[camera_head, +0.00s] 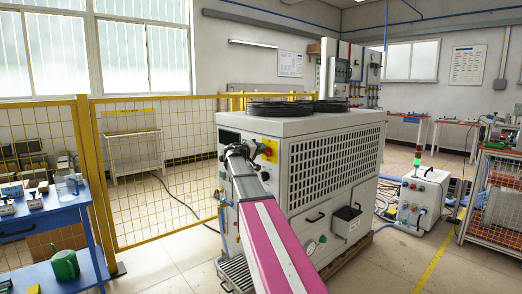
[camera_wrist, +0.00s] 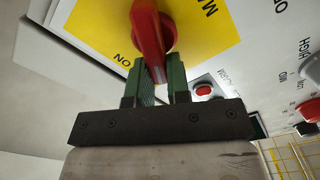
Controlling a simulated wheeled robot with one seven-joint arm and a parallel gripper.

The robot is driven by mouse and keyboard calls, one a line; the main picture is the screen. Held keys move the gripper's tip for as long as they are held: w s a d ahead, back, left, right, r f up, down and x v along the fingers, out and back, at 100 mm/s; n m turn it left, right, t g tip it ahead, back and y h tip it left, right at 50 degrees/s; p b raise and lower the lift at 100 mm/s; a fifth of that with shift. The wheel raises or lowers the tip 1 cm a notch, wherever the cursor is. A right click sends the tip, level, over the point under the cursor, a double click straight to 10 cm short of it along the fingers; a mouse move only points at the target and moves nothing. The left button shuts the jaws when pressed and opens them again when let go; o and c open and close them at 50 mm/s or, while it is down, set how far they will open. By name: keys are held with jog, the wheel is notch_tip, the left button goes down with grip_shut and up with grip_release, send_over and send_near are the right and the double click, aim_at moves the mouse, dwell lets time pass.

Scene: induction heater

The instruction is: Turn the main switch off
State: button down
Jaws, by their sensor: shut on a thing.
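The main switch is a red rotary handle (camera_wrist: 150,35) on a yellow plate (camera_wrist: 95,30), with the word ON printed to the lower left of the handle.
Beside the plate, a red button (camera_wrist: 204,90) and further knobs (camera_wrist: 308,110) sit on the panel. A yellow mesh fence (camera_head: 150,185) stands left of the machine. A blue table (camera_head: 40,225) is at the left, a small white unit with a light tower (camera_head: 422,195) at the right.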

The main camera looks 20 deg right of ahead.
jog(key=shift+d, duration=0.15)
jog(key=c, duration=1.1)
grip_release()
jog(key=v, duration=1.1)
jog(key=shift+r, duration=0.1)
